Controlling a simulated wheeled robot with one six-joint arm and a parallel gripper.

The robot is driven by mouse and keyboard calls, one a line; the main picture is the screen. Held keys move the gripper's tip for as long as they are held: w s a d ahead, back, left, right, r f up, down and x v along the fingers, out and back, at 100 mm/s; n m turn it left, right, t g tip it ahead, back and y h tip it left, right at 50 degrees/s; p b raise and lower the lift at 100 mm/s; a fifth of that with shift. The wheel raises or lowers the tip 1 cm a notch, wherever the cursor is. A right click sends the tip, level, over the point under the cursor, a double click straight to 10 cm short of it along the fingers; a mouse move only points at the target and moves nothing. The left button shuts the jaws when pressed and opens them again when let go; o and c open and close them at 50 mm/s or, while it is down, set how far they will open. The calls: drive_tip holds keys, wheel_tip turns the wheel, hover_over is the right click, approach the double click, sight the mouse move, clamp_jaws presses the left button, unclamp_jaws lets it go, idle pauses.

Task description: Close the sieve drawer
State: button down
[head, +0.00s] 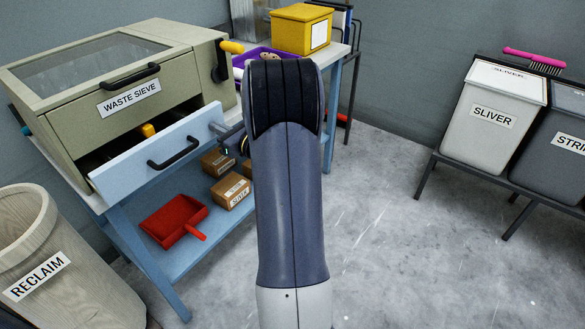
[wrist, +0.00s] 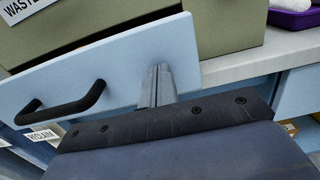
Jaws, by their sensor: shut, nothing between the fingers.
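The sieve drawer (head: 165,158) has a pale blue front with a black bar handle (head: 174,152) and stands pulled out of the green-grey waste sieve cabinet (head: 78,121). A yellow thing (head: 148,130) shows inside the gap behind the front. In the wrist view the drawer front (wrist: 120,85) fills the middle, with its handle (wrist: 68,104) to the left. My gripper (wrist: 158,78) is shut and empty, with its fingertips at the right part of the drawer front, right of the handle. I cannot tell if they touch it. My arm hides part of the gripper in the head view.
The cabinet stands on a blue bench (head: 135,222) with a red dustpan (head: 172,220) and cardboard boxes (head: 230,190) on its lower shelf. A reclaim bin (head: 45,230) stands at front left. Sliver (head: 490,95) and grey (head: 560,135) bins stand right. The floor between is clear.

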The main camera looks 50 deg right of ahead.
drive_tip(key=w, duration=0.2)
drive_tip(key=w+b, duration=0.1)
drive_tip(key=w, duration=0.4)
drive_tip(key=shift+w+a, duration=0.3)
drive_tip(key=shift+w, duration=0.1)
drive_tip(key=shift+r, duration=0.25)
